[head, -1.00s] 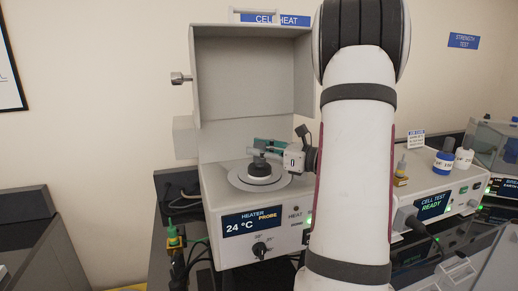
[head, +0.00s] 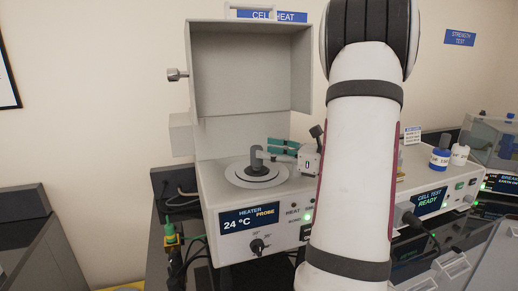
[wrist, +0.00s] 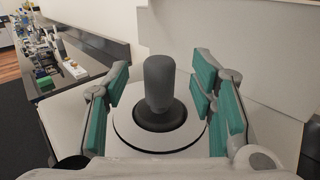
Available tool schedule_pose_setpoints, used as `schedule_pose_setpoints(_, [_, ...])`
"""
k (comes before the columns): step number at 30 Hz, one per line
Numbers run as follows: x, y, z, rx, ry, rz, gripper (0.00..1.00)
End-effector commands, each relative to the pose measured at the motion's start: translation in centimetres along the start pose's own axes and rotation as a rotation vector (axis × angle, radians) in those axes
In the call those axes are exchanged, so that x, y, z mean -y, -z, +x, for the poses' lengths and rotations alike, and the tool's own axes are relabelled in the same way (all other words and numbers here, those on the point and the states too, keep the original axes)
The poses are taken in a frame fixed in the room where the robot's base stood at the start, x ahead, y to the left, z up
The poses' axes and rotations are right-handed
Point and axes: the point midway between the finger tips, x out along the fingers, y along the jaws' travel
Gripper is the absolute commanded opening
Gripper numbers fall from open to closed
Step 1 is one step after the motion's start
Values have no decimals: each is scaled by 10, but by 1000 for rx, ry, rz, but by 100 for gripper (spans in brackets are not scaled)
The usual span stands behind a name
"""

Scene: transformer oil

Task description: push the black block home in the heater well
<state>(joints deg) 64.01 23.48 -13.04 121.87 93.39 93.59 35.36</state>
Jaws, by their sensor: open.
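The black block stands upright in the round well on top of the heater. In the head view its grey-black post (head: 256,158) rises from a dark round base low in the well. The wrist view shows the post (wrist: 159,84) and the dark base ringed by the pale heater-well rim (wrist: 128,128). My gripper (head: 278,149) is open, just right of the post at about its height. In the wrist view the teal finger pads of my gripper (wrist: 160,78) lie on either side of the post, apart from it. Whether the base is fully seated cannot be told.
The heater's grey lid (head: 250,68) stands open behind the well. The heater front (head: 253,220) reads 24 °C and PROBE. The cell test unit (head: 432,203) stands to the right, with blue and white bottles (head: 440,152). A green-and-yellow plug (head: 170,232) is at left.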

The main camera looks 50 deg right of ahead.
Motion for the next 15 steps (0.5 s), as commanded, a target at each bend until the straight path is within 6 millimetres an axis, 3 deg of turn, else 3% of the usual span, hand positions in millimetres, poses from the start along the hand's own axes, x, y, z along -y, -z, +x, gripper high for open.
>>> schedule_pose_setpoints(6, [1, 0, -45, 1, 4, 1, 51])
schedule_pose_setpoints(15, [0, -1, -75, 3, 0, -2, 51])
